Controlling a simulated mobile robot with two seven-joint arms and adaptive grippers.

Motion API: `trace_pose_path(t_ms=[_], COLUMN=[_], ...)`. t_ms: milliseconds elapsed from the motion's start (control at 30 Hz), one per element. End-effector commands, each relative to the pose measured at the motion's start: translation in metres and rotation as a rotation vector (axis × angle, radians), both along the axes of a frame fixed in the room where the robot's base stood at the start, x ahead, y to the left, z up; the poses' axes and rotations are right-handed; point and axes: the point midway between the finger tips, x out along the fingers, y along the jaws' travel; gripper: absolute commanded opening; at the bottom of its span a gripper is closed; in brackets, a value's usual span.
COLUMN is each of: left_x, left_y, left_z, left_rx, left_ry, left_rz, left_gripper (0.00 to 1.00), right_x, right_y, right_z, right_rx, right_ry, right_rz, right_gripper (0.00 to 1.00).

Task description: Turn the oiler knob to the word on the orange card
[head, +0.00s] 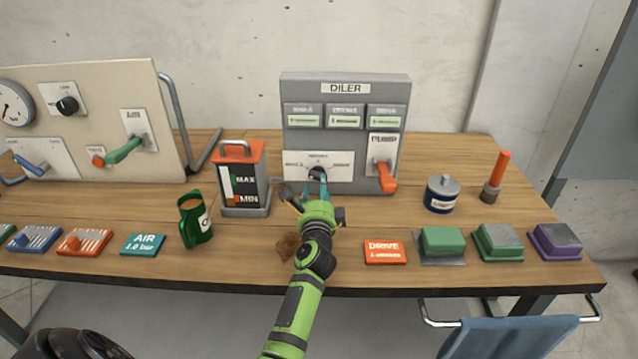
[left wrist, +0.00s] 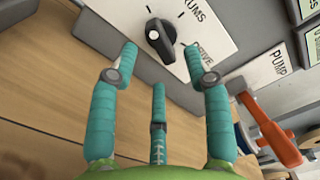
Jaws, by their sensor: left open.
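The oiler (head: 345,130) is a grey upright box on the bench, with a white dial plate at its lower left. Its black knob (left wrist: 161,38) sits on that plate in the left wrist view, and partly shows in the head view (head: 317,172). The plate reads "DRIVE" to the right of the knob and a word ending in "UMS" above. The orange card (head: 385,251) reads "DRIVE". My left gripper (left wrist: 161,60) is open, its teal fingers spread just short of the knob. In the head view the gripper (head: 318,188) hides part of the plate. My right gripper is not in view.
An orange pump lever (head: 386,176) juts out right of the dial. A brown lump (head: 287,246) lies beside my arm. A blue chair (head: 510,338) stands in front.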

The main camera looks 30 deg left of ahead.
Motion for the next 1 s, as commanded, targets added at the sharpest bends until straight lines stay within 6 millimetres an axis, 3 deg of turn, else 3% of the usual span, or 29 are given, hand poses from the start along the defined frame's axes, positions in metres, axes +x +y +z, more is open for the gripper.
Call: trace_pose_path(t_ms=[233,600,700,733,1000], left_x=[0.026,0.030,0.030,0.030,0.030], left_y=[0.016,0.019,0.019,0.019,0.019], left_z=[0.000,0.000,0.000,0.000,0.000], left_rx=[0.003,0.004,0.004,0.004,0.009], left_ry=[0.000,0.001,0.001,0.000,0.004], left_rz=[0.001,0.000,0.000,-0.001,0.000], left_gripper=[0.49,0.49,0.09,0.00,0.00], right_x=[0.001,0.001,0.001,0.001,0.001], right_y=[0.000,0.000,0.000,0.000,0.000], right_z=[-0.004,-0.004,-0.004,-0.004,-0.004], right_rx=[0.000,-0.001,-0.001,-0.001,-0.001], right_ry=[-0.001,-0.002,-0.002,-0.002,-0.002], right_rz=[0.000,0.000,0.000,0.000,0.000], right_gripper=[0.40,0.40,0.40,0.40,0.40])
